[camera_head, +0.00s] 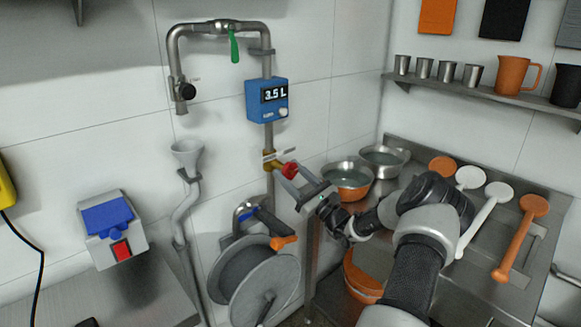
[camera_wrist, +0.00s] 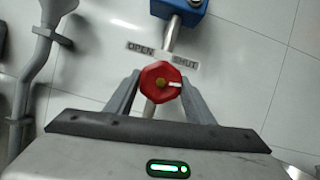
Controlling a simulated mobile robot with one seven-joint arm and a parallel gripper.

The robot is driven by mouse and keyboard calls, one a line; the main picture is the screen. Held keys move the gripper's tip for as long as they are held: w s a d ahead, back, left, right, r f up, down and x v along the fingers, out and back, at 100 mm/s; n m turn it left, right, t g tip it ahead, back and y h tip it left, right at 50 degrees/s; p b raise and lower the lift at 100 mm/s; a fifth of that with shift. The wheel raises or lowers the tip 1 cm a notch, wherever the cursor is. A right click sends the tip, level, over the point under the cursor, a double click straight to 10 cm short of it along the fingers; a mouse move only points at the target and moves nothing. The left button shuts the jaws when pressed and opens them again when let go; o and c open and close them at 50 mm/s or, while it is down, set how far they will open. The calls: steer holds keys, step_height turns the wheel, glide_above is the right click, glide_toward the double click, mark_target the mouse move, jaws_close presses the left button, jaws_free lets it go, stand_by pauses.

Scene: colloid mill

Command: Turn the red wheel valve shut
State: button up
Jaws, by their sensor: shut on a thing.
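The red wheel valve (camera_head: 289,171) sits on the brass fitting (camera_head: 269,160) of the vertical pipe, below the blue meter. In the wrist view the red wheel (camera_wrist: 160,83) shows a brass centre and a white mark on its right side. An OPEN label (camera_wrist: 141,50) is at its upper left and a SHUT label (camera_wrist: 185,62) at its upper right. The white mark points right, a little below the SHUT label. My gripper (camera_head: 292,178) is at the wheel, with one finger on each side; it also shows in the wrist view (camera_wrist: 159,86). It is shut on the wheel.
The blue meter (camera_head: 267,98) reads 3.5 L. A green-handled valve (camera_head: 234,47) is above. A hose reel (camera_head: 255,278) hangs below. A funnel (camera_head: 187,155) is at left.

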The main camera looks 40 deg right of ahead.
steer(key=shift+m+h+p, duration=0.5)
steer(key=shift+m+h, duration=0.1)
steer(key=shift+m, duration=0.8)
steer(key=o, duration=1)
steer(key=v, duration=1.7)
steer(key=shift+s+a+f, duration=0.15)
steer(key=shift+f, duration=0.1)
